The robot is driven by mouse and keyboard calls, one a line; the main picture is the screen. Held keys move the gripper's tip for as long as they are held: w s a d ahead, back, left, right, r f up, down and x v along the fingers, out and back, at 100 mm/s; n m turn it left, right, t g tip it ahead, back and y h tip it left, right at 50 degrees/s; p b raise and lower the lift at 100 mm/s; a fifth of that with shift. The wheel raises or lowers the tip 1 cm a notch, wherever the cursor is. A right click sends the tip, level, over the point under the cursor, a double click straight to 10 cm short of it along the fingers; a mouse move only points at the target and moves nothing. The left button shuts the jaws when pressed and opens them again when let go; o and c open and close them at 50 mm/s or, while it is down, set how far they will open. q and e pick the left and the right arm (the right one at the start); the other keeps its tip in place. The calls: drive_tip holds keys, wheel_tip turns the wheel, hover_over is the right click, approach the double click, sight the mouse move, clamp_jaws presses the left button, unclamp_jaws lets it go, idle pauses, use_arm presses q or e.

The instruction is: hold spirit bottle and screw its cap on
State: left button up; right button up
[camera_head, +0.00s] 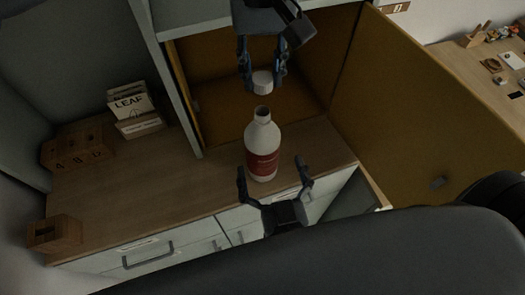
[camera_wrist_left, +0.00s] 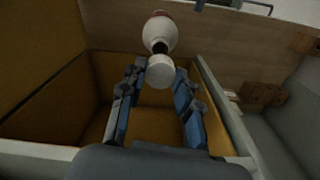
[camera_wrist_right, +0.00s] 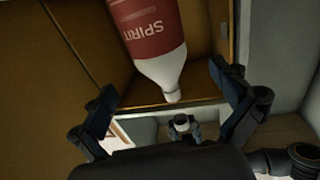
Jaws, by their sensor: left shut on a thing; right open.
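The spirit bottle (camera_head: 262,146) is white with a red label and stands upright on the wooden counter. Its neck is bare and open at the top. In the right wrist view the bottle (camera_wrist_right: 155,40) appears inverted, with "SPIRIT" on its label. My left gripper (camera_head: 262,78) is shut on the white cap (camera_head: 262,86), held above the bottle mouth and apart from it. The cap (camera_wrist_left: 160,72) also shows between the fingers in the left wrist view. My right gripper (camera_head: 272,167) is open in front of the bottle, its fingers spread to either side of the lower body.
An ochre-lined cabinet (camera_head: 215,75) stands open behind the bottle, its door (camera_head: 430,120) swung out at the right. The counter (camera_head: 165,185) between is clear.

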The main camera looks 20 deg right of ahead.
drive_tip(key=w, duration=0.7)
drive_tip(key=shift+w+d, duration=0.4)
drive_tip(key=c, duration=1.8)
use_arm(q)
hover_over(262, 110)
drive_tip(key=shift+f, duration=2.5)
drive_tip(key=shift+f, duration=0.1)
drive_tip(key=shift+f, duration=0.8)
drive_tip(key=shift+f, duration=0.55)
